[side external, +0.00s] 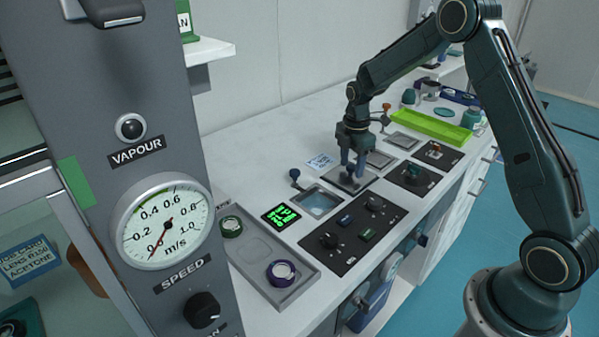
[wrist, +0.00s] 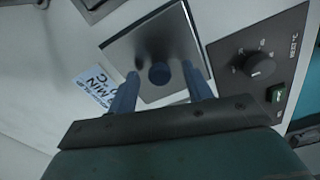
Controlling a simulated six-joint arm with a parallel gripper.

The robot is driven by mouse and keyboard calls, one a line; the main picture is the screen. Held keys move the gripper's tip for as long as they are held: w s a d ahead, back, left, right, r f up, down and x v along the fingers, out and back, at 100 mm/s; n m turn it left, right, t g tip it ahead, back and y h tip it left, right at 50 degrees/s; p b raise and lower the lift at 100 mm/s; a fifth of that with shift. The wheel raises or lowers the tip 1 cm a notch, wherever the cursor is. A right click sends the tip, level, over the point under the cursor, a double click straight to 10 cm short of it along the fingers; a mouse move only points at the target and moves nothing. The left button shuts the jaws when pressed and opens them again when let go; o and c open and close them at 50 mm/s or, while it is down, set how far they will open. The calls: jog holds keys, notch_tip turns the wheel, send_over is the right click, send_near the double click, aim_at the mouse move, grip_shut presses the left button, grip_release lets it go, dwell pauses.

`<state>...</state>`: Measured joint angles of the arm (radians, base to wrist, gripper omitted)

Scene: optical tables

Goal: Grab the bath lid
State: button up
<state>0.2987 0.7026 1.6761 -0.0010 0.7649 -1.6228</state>
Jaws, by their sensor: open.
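The bath lid is a square metal plate (wrist: 172,50) with a round dark-blue knob (wrist: 159,73) in its middle. In the side external view the lid (side external: 345,184) lies on the counter among the baths, partly hidden by my gripper. My gripper (side external: 353,169) points down over the lid. In the wrist view my gripper (wrist: 163,78) is open, with its two blue fingers on either side of the knob. I cannot tell whether the fingers touch the knob; gaps show on both sides.
An open bath of liquid (side external: 318,202) is to the left of the lid. Black control panels (side external: 333,262) with knobs line the counter's front. A green tray (side external: 432,127) stands further back right. A grey tray (side external: 243,272) with two round containers is at front left.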

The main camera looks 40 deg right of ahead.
aim_at(351, 166)
dwell(0.5)
grip_shut()
jog(key=shift+r, duration=0.15)
notch_tip(351, 166, up, 20)
dwell(0.8)
jog(key=shift+f, duration=0.25)
